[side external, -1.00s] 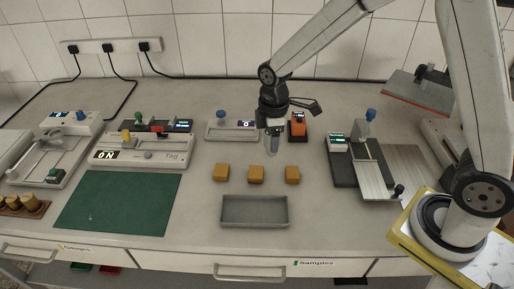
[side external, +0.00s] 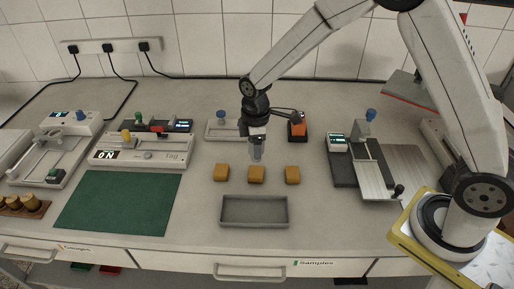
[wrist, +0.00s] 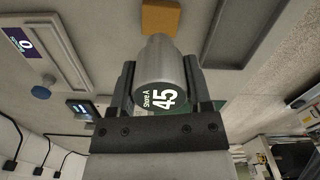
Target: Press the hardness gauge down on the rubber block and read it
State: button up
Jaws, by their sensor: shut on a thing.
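My gripper (side external: 256,141) is shut on the hardness gauge (side external: 256,154), a grey metal cylinder pointing down. In the wrist view the gauge (wrist: 161,72) sits between both fingers (wrist: 162,92), and its end face reads "Shore A 45". Three orange-brown rubber blocks stand in a row: left (side external: 221,172), middle (side external: 256,174) and right (side external: 292,175). The gauge is over or just behind the middle block. I cannot tell whether they touch. In the wrist view one block (wrist: 161,17) shows beyond the gauge, partly hidden by it.
An empty grey tray (side external: 254,222) lies in front of the blocks. A green mat (side external: 118,203) is at left, below a white device (side external: 140,151) reading "ON". A dark-based fixture (side external: 345,170) stands to the right.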

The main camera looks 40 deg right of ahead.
jog(key=shift+f, duration=2.1)
jog(key=shift+f, duration=0.4)
jog(key=shift+s+f, duration=0.1)
jog(key=shift+f, duration=0.1)
dwell(1.8)
jog(key=shift+r, duration=0.1)
dwell(0.4)
jog(key=o, duration=1.2)
jog(key=shift+r, duration=0.2)
jog(key=shift+r, duration=3.75)
jog(key=shift+d, duration=0.1)
